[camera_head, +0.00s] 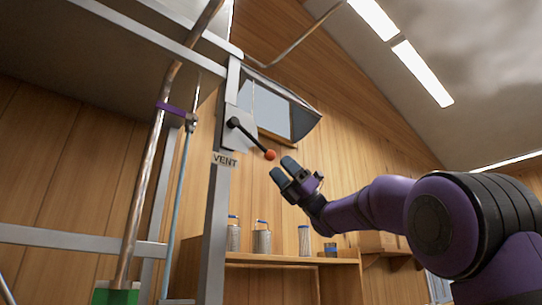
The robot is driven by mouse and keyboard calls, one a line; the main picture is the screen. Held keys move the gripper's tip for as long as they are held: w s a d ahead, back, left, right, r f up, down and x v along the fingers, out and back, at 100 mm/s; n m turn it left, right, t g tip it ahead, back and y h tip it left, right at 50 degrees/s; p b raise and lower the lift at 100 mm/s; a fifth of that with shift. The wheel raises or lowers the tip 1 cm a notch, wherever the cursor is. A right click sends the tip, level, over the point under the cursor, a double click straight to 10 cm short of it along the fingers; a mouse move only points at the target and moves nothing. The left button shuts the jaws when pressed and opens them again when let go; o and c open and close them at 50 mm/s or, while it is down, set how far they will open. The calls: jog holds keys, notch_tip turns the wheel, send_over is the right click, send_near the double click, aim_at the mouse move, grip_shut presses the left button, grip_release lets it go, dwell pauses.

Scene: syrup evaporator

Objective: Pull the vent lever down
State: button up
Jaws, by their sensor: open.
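The vent lever (248,136) is a black rod with an orange-red ball knob (270,155) at its end. I cannot tell whether the fingers touch the knob. My purple arm comes in from the right.
The metal post (214,230) and frame with pipes fill the left side. A wooden shelf (290,258) below holds several metal canisters. A window or hood panel (270,110) lies behind the lever. The space right of the lever, above my arm, looks clear.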

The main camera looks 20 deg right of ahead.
aim_at(270, 155)
jog(key=shift+x, duration=2.6)
jog(key=shift+c, duration=0.3)
